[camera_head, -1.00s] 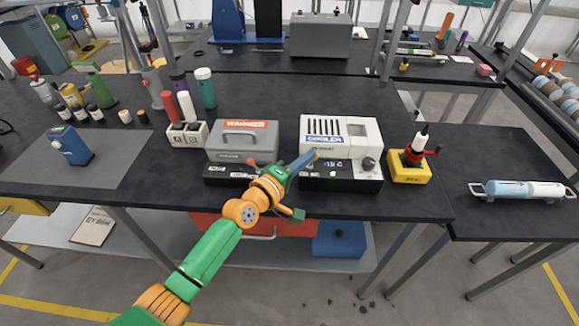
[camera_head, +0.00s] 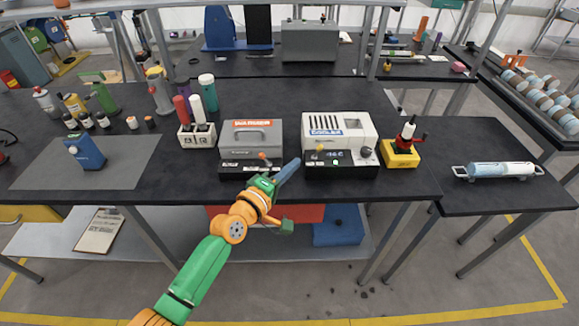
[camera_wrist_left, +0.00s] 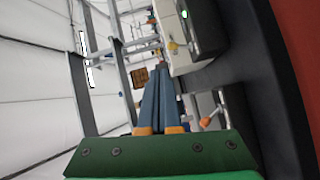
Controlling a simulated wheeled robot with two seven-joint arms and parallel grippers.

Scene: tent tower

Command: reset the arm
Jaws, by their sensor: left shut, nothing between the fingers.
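My left gripper (camera_head: 290,169) comes in from the lower left in the head view on a green and orange arm. Its blue-grey fingers are shut and empty. They are at the bench's front edge, between the grey warmer (camera_head: 251,138) and the white cooler (camera_head: 342,131), nearer the cooler's left side. I cannot tell from the pictures whether the fingers touch the cooler. My right gripper is not in view.
A rack of tubes (camera_head: 197,136) stands left of the warmer, and a yellow-based red stand (camera_head: 403,150) right of the cooler. A blue-white cylinder (camera_head: 499,170) lies on the right bench. The front floor is clear.

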